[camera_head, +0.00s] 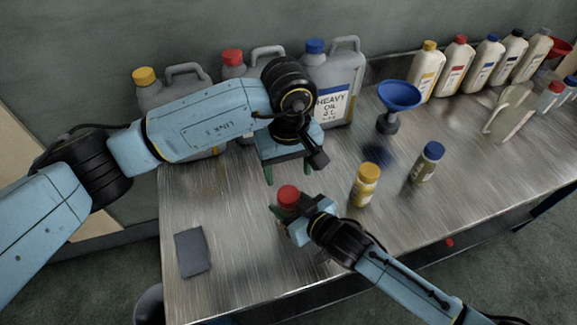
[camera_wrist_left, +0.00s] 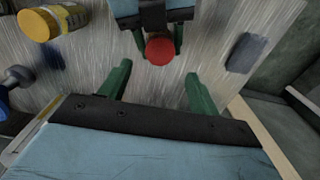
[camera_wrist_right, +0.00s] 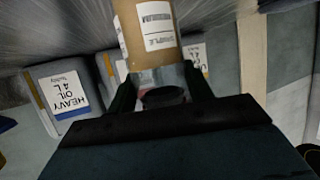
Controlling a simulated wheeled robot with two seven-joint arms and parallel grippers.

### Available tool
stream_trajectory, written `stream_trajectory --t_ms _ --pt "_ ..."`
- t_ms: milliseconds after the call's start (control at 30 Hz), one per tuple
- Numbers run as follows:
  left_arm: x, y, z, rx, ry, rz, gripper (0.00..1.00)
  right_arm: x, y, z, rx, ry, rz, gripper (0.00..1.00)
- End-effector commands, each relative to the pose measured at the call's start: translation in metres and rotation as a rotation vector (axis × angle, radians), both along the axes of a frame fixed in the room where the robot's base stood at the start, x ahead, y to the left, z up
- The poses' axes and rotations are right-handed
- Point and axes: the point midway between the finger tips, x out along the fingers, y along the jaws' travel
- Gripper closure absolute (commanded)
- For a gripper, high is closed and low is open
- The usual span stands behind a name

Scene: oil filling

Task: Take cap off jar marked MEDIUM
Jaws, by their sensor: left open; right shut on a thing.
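A small jar with a red cap (camera_head: 288,194) is held in my right gripper (camera_head: 287,213), above the front part of the table. The right wrist view shows its tan body with a white label (camera_wrist_right: 157,28) between the fingers; I cannot read MEDIUM on it. My left gripper (camera_head: 288,174) is open and empty, just behind and above the red cap. In the left wrist view the red cap (camera_wrist_left: 160,49) lies ahead, between the lines of the open green fingers (camera_wrist_left: 159,80). A yellow-capped jar (camera_head: 365,186) and a blue-capped jar (camera_head: 427,163) stand to the right; their markings are unreadable.
Large grey jugs, one marked HEAVY OIL (camera_head: 336,95), stand along the back. A blue funnel (camera_head: 399,94) on a stand, several bottles (camera_head: 455,68) and a clear pitcher (camera_head: 512,112) are further right. A dark pad (camera_head: 192,252) lies front left on the metal table (camera_head: 240,265).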

Motion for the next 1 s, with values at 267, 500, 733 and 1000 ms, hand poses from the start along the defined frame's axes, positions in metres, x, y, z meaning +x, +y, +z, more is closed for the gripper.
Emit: stream_trajectory --t_ms 267,500,733,1000 --pt "-0.001 0.000 -0.032 0.000 0.005 -0.017 0.37 0.000 0.000 0.000 -0.001 0.000 0.000 1.00" --pt "-0.001 0.000 -0.066 0.001 0.003 -0.015 0.37 0.000 0.000 0.000 -0.001 0.000 0.000 1.00" --pt "0.000 0.000 -0.079 0.001 0.000 -0.016 0.37 0.000 0.000 0.000 -0.001 0.001 0.000 1.00" --pt "0.000 0.000 -0.079 0.001 0.000 -0.016 0.43 0.000 0.000 0.000 -0.001 0.001 0.000 1.00"
